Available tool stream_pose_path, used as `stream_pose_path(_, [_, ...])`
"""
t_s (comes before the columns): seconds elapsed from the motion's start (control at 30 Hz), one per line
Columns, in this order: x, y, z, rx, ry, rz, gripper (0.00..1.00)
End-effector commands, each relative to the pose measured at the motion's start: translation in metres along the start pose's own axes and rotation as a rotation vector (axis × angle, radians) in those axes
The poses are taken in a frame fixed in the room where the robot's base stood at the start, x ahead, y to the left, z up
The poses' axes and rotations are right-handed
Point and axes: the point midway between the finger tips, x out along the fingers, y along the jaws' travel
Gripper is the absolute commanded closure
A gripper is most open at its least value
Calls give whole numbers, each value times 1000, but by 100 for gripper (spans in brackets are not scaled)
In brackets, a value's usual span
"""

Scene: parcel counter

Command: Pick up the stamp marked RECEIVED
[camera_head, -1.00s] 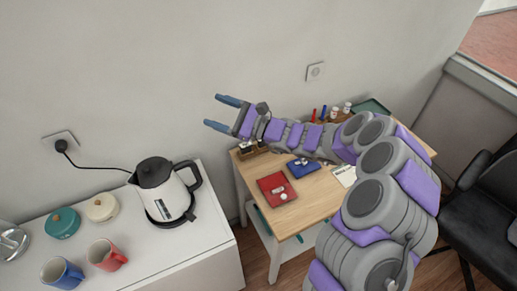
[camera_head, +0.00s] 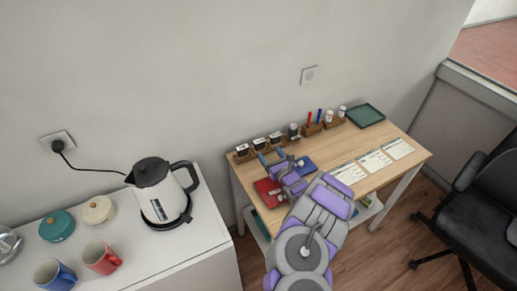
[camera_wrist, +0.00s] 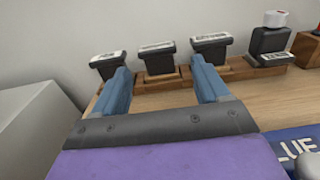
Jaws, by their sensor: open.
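Several black stamps with white top labels stand in a wooden rack (camera_wrist: 150,84) along the table's back edge. In the wrist view there is a left stamp (camera_wrist: 107,66), a middle stamp (camera_wrist: 157,58) and a right stamp (camera_wrist: 211,48). Their label print is too small to read, so I cannot tell which is RECEIVED. A taller dark stamp-like item (camera_wrist: 268,42) stands farther right. My gripper (camera_wrist: 159,76) is open and empty, its blue fingers pointing at the rack, with the middle stamp between them in view but beyond the tips. In the head view my gripper (camera_head: 272,156) is just in front of the rack.
A blue pad (camera_head: 304,166) and a partly covered red pad (camera_head: 266,189) lie on the wooden table. Pens and small bottles (camera_head: 329,116), a green tray (camera_head: 365,116) and printed slips (camera_head: 374,160) are to the right. A kettle (camera_head: 158,190) stands on the left cabinet.

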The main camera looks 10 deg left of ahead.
Motion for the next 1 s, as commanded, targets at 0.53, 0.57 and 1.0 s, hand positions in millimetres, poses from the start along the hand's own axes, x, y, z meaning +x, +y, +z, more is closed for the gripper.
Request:
stream_pose_path(0.53, [60,4,0,-2,-2,3,26])
stream_pose_path(0.57, [61,4,0,-2,-2,2,26])
stream_pose_path(1.0, [62,4,1,0,-1,2,47])
